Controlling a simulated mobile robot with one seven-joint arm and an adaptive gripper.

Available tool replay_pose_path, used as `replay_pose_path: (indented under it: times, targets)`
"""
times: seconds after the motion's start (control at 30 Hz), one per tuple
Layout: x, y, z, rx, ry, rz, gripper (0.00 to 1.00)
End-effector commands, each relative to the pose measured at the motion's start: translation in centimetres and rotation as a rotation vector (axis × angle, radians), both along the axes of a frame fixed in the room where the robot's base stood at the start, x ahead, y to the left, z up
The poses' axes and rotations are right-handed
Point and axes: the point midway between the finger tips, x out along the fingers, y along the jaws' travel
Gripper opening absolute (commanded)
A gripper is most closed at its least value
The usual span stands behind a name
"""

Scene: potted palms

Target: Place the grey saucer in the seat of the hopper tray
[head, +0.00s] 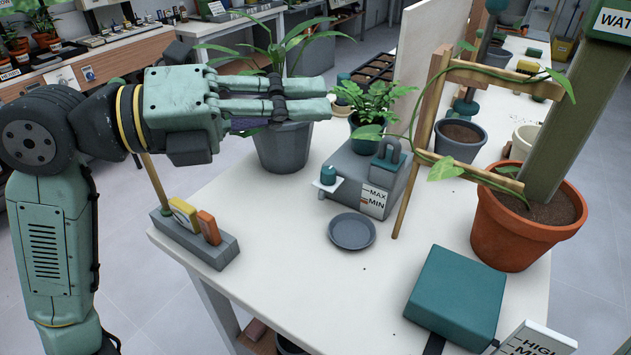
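The grey saucer (352,231) lies flat and empty on the white table, in front of a grey block with a MAX/MIN label. My gripper (328,97) is in the air at the upper left of the table, pointing right, in front of a grey pot with a long-leaved plant. It is apart from the saucer. Its two fingers lie almost parallel with nothing visible between them; how far apart they are is unclear from this angle. I cannot pick out the hopper tray or its seat for certain.
The grey block (352,172) carries a fern pot. A terracotta pot (522,228) with a wooden trellis stands right. A teal box (456,295) lies at the front right, a small grey holder (195,241) at the left edge. Bare table (275,255) lies left of the saucer.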

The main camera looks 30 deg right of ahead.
Motion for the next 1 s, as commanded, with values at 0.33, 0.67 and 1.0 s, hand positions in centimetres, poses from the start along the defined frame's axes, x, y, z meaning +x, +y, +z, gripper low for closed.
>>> replay_pose_path:
  times: [0.33, 0.67, 1.0]
  targets:
    - [6.9, -0.6, -18.0, 0.871, 0.233, 0.2, 0.1]
    - [7.0, -1.7, -22.6, 0.971, 0.261, 0.237, 0.1]
    - [6.6, -3.6, -25.0, 0.967, 0.261, 0.235, 0.1]
